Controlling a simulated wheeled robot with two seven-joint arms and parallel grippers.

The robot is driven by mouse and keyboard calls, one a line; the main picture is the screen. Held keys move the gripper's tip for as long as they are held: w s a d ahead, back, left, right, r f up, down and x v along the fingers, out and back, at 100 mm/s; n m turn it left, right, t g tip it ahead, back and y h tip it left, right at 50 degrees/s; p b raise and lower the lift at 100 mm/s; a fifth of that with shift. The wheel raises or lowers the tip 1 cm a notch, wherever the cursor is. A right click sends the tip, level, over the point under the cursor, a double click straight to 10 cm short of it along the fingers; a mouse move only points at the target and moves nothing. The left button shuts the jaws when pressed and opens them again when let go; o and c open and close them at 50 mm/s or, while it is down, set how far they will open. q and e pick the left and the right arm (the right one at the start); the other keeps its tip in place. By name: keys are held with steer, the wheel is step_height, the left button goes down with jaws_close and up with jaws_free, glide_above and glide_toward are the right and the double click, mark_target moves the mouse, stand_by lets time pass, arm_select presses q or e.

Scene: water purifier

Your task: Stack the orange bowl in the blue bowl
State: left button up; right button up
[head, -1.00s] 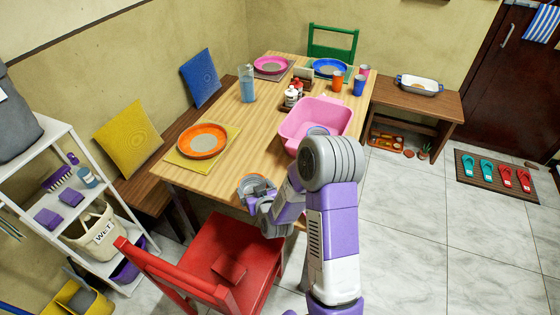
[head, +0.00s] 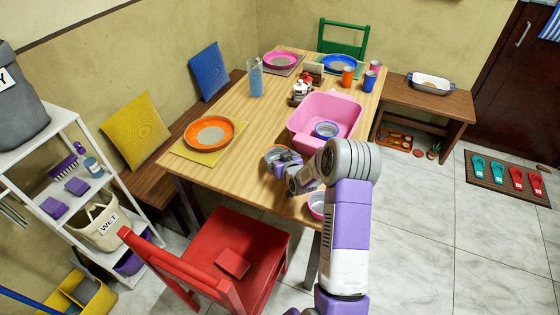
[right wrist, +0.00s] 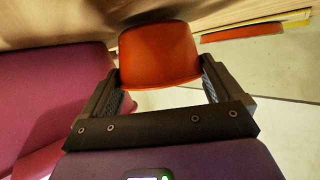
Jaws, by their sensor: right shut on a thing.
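My right gripper (head: 286,163) is shut on the orange bowl (head: 275,153), near the left side of the pink tub. The right wrist view shows the orange bowl (right wrist: 160,56) between both fingers of the gripper (right wrist: 160,78). I cannot tell how high it is above the tabletop. The blue bowl (head: 326,130) is inside the pink tub (head: 350,113), near its front end, and looks upright. My left gripper is not in view.
A pink bowl (head: 316,203) sits at the table's front edge, partly hidden by my right arm. An orange plate (head: 209,131) on a yellow mat lies to the left. A glass (head: 256,78) and condiments (head: 301,92) stand farther back. A red chair (head: 235,262) stands in front.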

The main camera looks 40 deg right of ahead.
steer(key=shift+f, duration=0.2)
steer(key=shift+f, duration=0.1)
steer(key=shift+f, duration=0.15)
steer(key=o, duration=0.7)
